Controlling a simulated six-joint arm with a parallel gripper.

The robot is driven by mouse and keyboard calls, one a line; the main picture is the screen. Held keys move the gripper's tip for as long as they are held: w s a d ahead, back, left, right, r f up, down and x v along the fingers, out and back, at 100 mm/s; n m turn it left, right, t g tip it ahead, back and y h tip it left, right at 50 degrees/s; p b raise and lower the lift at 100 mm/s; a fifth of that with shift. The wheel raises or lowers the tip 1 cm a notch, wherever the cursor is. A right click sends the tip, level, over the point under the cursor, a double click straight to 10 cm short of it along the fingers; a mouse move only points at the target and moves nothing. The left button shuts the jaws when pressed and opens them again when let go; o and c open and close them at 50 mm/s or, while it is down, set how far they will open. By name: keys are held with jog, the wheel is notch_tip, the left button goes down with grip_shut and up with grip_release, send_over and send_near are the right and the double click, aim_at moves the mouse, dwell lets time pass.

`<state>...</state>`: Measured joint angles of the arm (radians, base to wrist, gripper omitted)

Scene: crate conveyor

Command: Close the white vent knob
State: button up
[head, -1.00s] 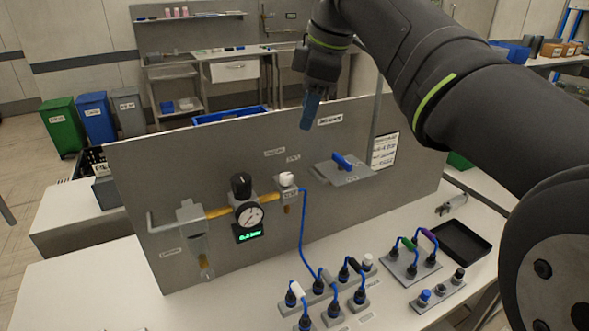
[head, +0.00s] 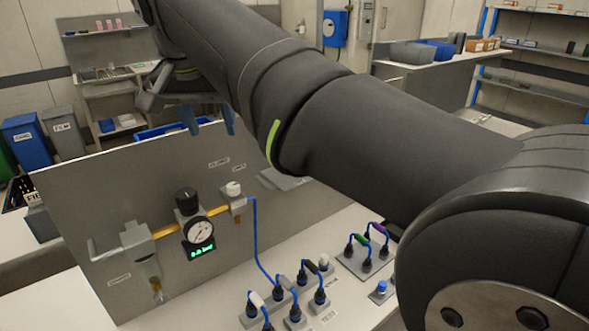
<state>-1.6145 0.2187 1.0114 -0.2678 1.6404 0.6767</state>
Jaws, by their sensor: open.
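The white vent knob (head: 233,188) sits on top of a small grey valve block (head: 236,205) on the upright grey panel, at the right end of the brass pipe. My gripper (head: 210,120) is above the panel's top edge, up and slightly left of the knob in the picture. Its blue fingers are spread apart with nothing between them. It does not touch the knob. A black regulator knob (head: 186,195) stands left of the white knob, above a round gauge (head: 199,231) and a green digital display (head: 200,250).
A grey filter unit (head: 140,240) is at the panel's left. My arm hides the panel's right part. Free space lies above the panel's left side.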

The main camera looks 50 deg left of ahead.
jog(key=m, duration=0.1)
send_near(233, 185)
jog(key=x, duration=0.8)
jog(key=shift+f, duration=0.25)
jog(key=c, duration=1)
